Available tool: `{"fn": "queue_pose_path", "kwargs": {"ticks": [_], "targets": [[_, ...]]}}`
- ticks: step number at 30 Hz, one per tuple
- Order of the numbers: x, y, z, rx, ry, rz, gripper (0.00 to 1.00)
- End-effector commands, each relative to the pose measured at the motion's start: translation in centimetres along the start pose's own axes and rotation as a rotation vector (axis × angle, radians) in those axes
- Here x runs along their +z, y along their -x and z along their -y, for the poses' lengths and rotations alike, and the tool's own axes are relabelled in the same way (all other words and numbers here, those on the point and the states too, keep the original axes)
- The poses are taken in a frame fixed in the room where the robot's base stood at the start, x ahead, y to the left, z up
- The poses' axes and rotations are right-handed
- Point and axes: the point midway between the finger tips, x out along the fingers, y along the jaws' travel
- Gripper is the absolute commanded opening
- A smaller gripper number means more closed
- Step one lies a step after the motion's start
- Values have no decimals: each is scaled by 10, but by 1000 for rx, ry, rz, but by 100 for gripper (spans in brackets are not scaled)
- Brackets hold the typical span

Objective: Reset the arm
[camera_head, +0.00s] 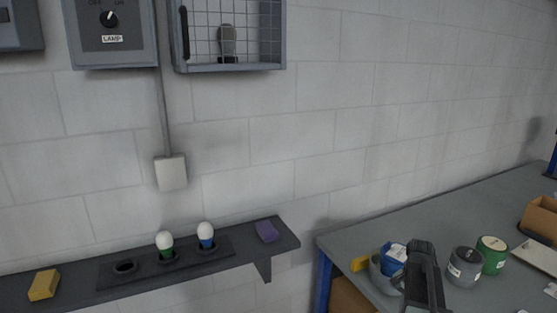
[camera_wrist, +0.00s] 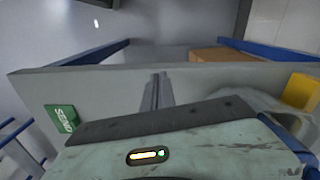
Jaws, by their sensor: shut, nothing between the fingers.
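My gripper (camera_head: 422,262) is at the lower right in the head view, in front of the workbench (camera_head: 352,243). It is shut and empty. In the wrist view my gripper's closed fingers (camera_wrist: 157,92) point away toward the bench edge (camera_wrist: 100,95), with nothing between them. Part of my wrist fills the bottom of that view. My gripper hides part of the blue item (camera_head: 393,254) beside it in the head view.
A grey can (camera_head: 465,266) and a green can (camera_head: 492,254) stand close right of my gripper. A wall shelf (camera_head: 283,236) holds two white-topped bulbs, a yellow block (camera_head: 43,285) and a purple block (camera_head: 267,231).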

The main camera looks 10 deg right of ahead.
Motion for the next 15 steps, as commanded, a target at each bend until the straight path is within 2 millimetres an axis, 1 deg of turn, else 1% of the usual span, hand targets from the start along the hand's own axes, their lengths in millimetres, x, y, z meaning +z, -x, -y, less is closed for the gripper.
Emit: {"fn": "queue_pose_path", "kwargs": {"ticks": [1,2,3,5,6,8,9,11,12,15], "targets": [[17,0,17,0,37,0,0],[26,0,28,0,58,0,0],[41,0,42,0,91,0,0],[67,0,63,0,150,0,0],[88,0,79,0,200,0,0],[126,0,103,0,296,0,0],[154,0,117,0,366,0,0],[196,0,133,0,484,0,0],[221,0,140,0,560,0,0],[275,0,147,1,747,0,0]]}}
